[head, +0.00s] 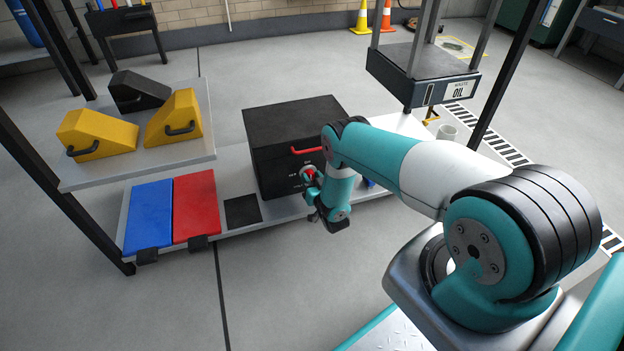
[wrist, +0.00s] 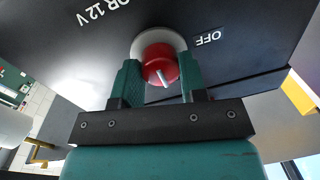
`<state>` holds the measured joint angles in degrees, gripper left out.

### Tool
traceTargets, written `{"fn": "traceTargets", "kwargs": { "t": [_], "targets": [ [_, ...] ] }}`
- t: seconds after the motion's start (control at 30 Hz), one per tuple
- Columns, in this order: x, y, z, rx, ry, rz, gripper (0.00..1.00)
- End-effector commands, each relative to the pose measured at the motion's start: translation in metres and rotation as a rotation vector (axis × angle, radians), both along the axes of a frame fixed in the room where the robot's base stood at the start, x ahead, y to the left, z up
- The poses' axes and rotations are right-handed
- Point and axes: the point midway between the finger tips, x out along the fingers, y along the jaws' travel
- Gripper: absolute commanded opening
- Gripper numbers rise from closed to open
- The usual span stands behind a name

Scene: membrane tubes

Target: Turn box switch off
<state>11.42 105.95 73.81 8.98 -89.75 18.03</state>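The black box (head: 292,135) stands on the lower shelf with a red handle on its front. Its switch, a round red knob (wrist: 159,65) with a pale pointer line, sits on a white collar in the wrist view. "OFF" is printed to the right of the knob, and lettering ending in "12 V" to the left. My gripper (wrist: 160,85) has one green finger on each side of the knob, with no clear gap seen. In the head view, my gripper (head: 310,187) is at the box's front, and my arm partly hides it.
Left of the box lie a black pad (head: 242,211), a red panel (head: 195,205) and a blue panel (head: 149,215). Yellow wedges (head: 97,135) and a black one (head: 138,91) stand on the shelf above. The floor in front is clear.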

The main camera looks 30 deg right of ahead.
Motion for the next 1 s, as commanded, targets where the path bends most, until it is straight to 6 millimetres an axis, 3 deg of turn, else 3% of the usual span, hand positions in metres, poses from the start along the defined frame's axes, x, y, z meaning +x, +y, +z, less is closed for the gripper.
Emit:
{"fn": "traceTargets", "kwargs": {
  "t": [0.47, 1.0],
  "targets": [
    [-0.0007, 0.0003, 0.0007, -0.075, 0.022, 0.0, 0.15],
    [-0.0011, 0.0009, 0.0029, -0.512, 0.15, 0.001, 0.15]
  ]
}}
